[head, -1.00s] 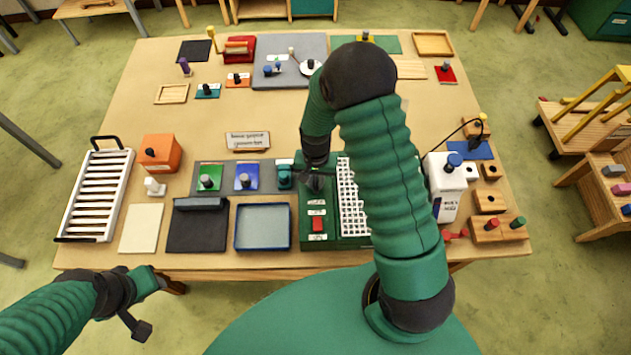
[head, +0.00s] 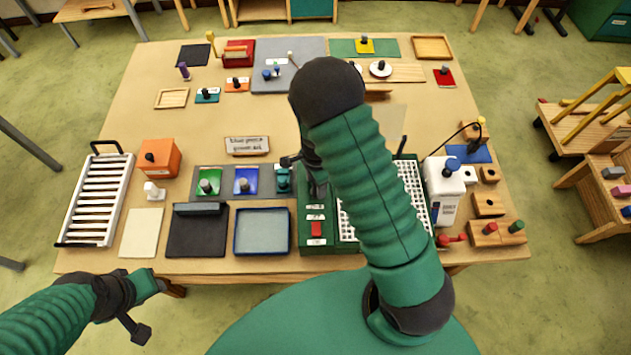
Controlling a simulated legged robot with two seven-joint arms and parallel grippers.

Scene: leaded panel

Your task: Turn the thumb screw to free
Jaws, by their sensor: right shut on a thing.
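My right gripper (head: 318,192) reaches down to the left part of the green board (head: 318,244), beside the white gridded panel (head: 415,195). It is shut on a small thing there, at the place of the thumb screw. The jaws and my arm hide that thing, so its shape and turn cannot be made out. A red block (head: 316,229) and small white labels sit on the board just in front of the gripper. My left gripper (head: 146,308) hangs off the table's front left edge, away from everything; its jaws are too unclear to read.
A green pad (head: 209,181), a blue pad (head: 247,181) and a blue-rimmed tray (head: 235,232) lie left of the board. The table's middle behind the sign (head: 247,146) is clear.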

